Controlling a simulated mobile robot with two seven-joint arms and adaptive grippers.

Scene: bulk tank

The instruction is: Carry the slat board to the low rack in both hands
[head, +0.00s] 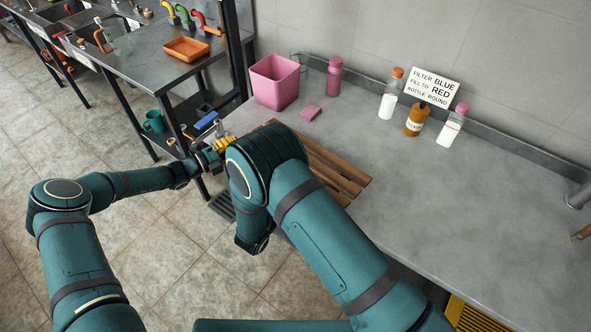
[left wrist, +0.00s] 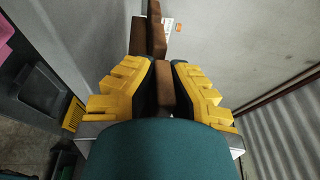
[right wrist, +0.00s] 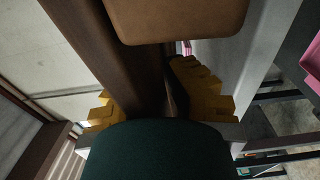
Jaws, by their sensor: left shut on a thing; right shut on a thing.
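The slat board (head: 342,172) is brown wood with parallel slats. In the head view it lies level at the front edge of the grey bench, partly hidden behind my right arm; I cannot tell whether it touches the bench top. My left gripper (head: 222,146) is at its far left end. In the left wrist view its yellow fingers (left wrist: 160,88) are shut on a brown slat (left wrist: 157,40). My right gripper is hidden in the head view. In the right wrist view its fingers (right wrist: 165,95) are shut around a dark brown part of the board (right wrist: 110,60).
A dark slatted surface (head: 222,206) is low beside the bench; I cannot tell if it is the low rack.

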